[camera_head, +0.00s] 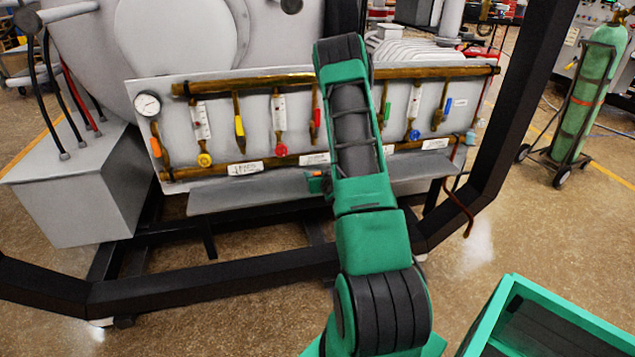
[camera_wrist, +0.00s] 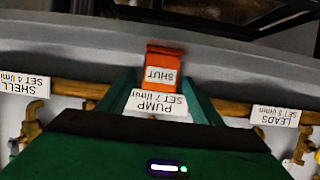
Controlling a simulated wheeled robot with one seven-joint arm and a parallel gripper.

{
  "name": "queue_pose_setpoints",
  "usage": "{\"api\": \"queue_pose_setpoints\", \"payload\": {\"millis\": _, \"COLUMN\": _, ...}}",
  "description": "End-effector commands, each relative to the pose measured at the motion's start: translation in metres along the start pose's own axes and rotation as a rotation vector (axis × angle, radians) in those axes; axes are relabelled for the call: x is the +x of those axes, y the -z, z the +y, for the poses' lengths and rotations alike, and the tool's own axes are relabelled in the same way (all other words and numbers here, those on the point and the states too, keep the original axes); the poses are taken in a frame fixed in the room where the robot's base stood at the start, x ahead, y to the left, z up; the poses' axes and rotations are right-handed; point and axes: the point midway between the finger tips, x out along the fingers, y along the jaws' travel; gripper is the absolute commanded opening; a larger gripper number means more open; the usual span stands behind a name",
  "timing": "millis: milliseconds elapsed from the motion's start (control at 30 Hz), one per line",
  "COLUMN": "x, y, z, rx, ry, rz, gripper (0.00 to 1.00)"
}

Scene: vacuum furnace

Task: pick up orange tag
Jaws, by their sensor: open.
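The orange tag (camera_wrist: 164,66) shows in the wrist view, with the word SHUT upside down on its pale lower face. In the head view a small orange piece (camera_head: 315,184) left of my arm, by the shelf below the manifold, appears to be the same tag. My gripper (camera_wrist: 163,82) is open, its two green fingers to the left and right of the tag and of the white PUMP label (camera_wrist: 157,103). I cannot tell whether the fingers touch the tag. In the head view my arm hides most of the gripper.
The brass manifold (camera_head: 240,82) carries flow tubes and coloured valve handles. A grey shelf (camera_head: 255,195) juts out below it. The LEADS label (camera_wrist: 275,116) and SHELL label (camera_wrist: 20,86) flank the gripper. A black frame (camera_head: 190,288) stands in front. A green crate (camera_head: 490,318) is at lower right.

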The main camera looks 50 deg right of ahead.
Motion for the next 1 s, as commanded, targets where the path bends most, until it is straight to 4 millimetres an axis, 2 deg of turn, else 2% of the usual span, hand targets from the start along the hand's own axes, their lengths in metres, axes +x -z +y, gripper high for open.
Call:
{"api": "queue_pose_setpoints", "payload": {"millis": 300, "x": 0.0031, "y": 0.0002, "z": -0.0002, "rx": 0.000, "ry": 0.000, "rz": 0.000, "gripper": 0.59}}
{"api": "queue_pose_setpoints", "payload": {"millis": 367, "x": 0.0030, "y": 0.0002, "z": -0.0002, "rx": 0.000, "ry": 0.000, "rz": 0.000, "gripper": 0.47}}
{"api": "queue_pose_setpoints", "payload": {"millis": 500, "x": 0.0030, "y": 0.0001, "z": -0.0002, "rx": 0.000, "ry": 0.000, "rz": 0.000, "gripper": 0.16}}
{"api": "queue_pose_setpoints", "payload": {"millis": 833, "x": 0.0026, "y": 0.0007, "z": -0.0004, "rx": 0.000, "ry": 0.000, "rz": 0.000, "gripper": 0.16}}
{"api": "queue_pose_setpoints", "payload": {"millis": 1000, "x": 0.0004, "y": 0.0071, "z": -0.0008, "rx": 0.001, "ry": 0.001, "rz": 0.001, "gripper": 0.16}}
